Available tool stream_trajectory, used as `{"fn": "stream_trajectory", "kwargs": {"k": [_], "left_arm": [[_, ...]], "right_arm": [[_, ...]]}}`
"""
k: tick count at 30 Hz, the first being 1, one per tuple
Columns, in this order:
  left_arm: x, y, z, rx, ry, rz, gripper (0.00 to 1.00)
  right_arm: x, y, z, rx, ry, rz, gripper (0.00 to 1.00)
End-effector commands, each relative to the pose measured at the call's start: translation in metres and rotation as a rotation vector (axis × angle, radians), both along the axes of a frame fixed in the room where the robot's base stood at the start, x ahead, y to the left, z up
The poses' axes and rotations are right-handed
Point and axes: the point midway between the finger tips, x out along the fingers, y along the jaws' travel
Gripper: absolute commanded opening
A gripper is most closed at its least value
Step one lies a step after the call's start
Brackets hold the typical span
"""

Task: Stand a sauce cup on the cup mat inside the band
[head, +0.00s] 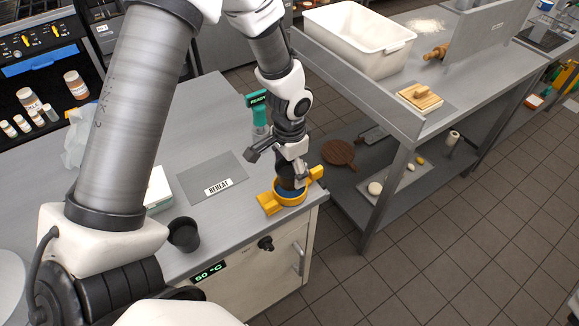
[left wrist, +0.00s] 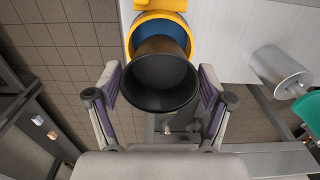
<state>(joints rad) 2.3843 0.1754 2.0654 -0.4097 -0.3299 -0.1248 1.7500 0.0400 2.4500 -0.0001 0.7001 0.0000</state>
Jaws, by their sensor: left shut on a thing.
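A black sauce cup (left wrist: 160,84) is between the fingers of my left gripper (head: 292,174), which is shut on it. In the head view the cup (head: 287,183) is low inside the yellow band (head: 268,204), over the blue cup mat (head: 291,194). The left wrist view shows the cup's open mouth, with the yellow band (left wrist: 184,22) and blue mat (left wrist: 150,27) beyond its base. I cannot tell whether the base touches the mat. A second black cup (head: 184,235) stands on the counter at the left. My right gripper is not in view.
The band sits near the counter's (head: 222,130) right front corner. A grey REHEAT plate (head: 211,172) lies to its left, and a green-topped READY post (head: 258,112) stands behind. A shelved steel table (head: 372,110) is to the right, across a gap of floor.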

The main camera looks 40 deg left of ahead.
Motion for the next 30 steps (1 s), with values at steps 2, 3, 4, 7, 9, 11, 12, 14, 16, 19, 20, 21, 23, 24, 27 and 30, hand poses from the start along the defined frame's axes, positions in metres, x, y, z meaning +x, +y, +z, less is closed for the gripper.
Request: {"fn": "stream_trajectory", "kwargs": {"k": [2, 3, 4, 7, 9, 11, 12, 14, 16, 19, 20, 21, 23, 24, 27, 30], "left_arm": [[0.0, 0.0, 0.0, 0.0, 0.0, 0.0, 0.43], [0.0, 0.0, 0.0, 0.0, 0.0, 0.0, 0.43], [0.0, 0.0, 0.0, 0.0, 0.0, 0.0, 0.43], [0.0, 0.0, 0.0, 0.0, 0.0, 0.0, 0.43], [0.0, 0.0, -0.002, 0.0, 0.0, 0.0, 0.43], [0.0, 0.0, -0.004, 0.0, 0.0, 0.0, 0.43], [0.0, 0.0, -0.005, 0.0, 0.0, 0.0, 0.43], [0.0, 0.0, -0.006, 0.0, 0.0, 0.0, 0.43], [0.0, 0.0, -0.008, 0.0, 0.0, 0.0, 0.43], [0.0, 0.0, -0.01, 0.0, 0.0, 0.0, 0.43], [0.0, 0.0, -0.011, 0.0, 0.0, 0.0, 0.43], [0.0, 0.0, -0.012, 0.0, 0.0, 0.0, 0.43], [0.0, 0.0, -0.014, 0.0, 0.0, 0.0, 0.43], [0.0, 0.0, -0.015, 0.0, 0.0, 0.0, 0.43], [0.0, 0.0, -0.017, 0.0, 0.0, 0.0, 0.43], [0.0, 0.0, -0.02, 0.0, 0.0, 0.0, 0.43]], "right_arm": [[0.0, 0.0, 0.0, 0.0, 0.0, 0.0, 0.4], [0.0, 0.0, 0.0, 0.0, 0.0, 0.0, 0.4], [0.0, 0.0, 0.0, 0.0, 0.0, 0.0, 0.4], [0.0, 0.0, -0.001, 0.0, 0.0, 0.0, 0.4], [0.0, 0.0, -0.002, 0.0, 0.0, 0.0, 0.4], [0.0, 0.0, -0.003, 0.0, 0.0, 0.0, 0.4], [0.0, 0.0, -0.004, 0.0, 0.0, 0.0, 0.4], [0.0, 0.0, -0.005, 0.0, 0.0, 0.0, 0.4], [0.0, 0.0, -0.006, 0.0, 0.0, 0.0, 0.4], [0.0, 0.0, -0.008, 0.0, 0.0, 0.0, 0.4], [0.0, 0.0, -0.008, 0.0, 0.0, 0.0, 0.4], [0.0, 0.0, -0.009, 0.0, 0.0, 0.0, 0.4], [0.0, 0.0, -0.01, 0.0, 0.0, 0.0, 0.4], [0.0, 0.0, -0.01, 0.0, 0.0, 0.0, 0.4], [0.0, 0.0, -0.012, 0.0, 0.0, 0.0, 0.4], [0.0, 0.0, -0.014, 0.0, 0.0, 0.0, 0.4]]}}
